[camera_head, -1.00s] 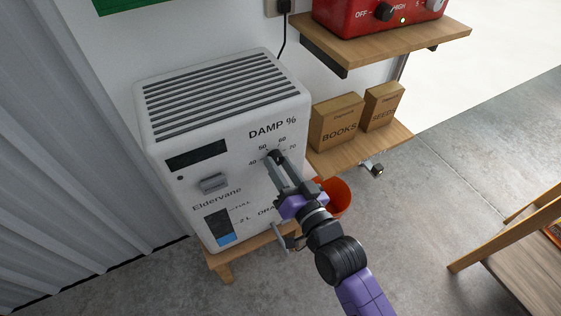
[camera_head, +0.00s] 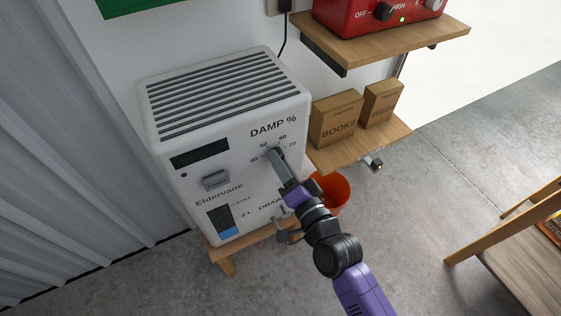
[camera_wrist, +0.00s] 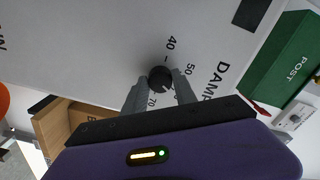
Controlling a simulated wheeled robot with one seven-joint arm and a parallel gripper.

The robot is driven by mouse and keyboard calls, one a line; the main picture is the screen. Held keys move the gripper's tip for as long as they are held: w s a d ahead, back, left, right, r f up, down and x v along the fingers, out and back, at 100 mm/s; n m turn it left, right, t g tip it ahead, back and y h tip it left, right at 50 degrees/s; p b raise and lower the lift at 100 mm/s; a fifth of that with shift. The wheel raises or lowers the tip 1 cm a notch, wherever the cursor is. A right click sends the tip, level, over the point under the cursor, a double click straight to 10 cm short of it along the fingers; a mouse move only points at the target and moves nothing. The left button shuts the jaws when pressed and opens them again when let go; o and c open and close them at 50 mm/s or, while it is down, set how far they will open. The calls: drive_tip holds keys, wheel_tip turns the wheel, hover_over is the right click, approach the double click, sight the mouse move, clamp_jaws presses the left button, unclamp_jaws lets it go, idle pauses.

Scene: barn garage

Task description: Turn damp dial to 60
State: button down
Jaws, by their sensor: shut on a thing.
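The white dehumidifier (camera_head: 225,97) stands at the left, with "DAMP %" and the numbers 40 to 70 around its dial. The dark round damp dial (camera_wrist: 160,76) is between my fingertips in the wrist view. My gripper (camera_head: 274,153) is shut on it and covers most of it in the head view. In the wrist view my gripper (camera_wrist: 160,82) has one finger on each side of the dial. The 40, 50 and 70 marks show there; 60 is not clear behind a finger. I cannot read the dial's pointer.
An orange bucket (camera_head: 335,192) stands behind my arm. Cardboard boxes (camera_head: 336,118) sit on a wooden shelf to the right, below a red device (camera_head: 375,12).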

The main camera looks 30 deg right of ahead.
idle(0.3)
drive_tip(key=c, duration=1)
unclamp_jaws()
drive_tip(key=shift+s, duration=0.1)
drive_tip(key=s, duration=0.7)
drive_tip(key=shift+s, duration=0.35)
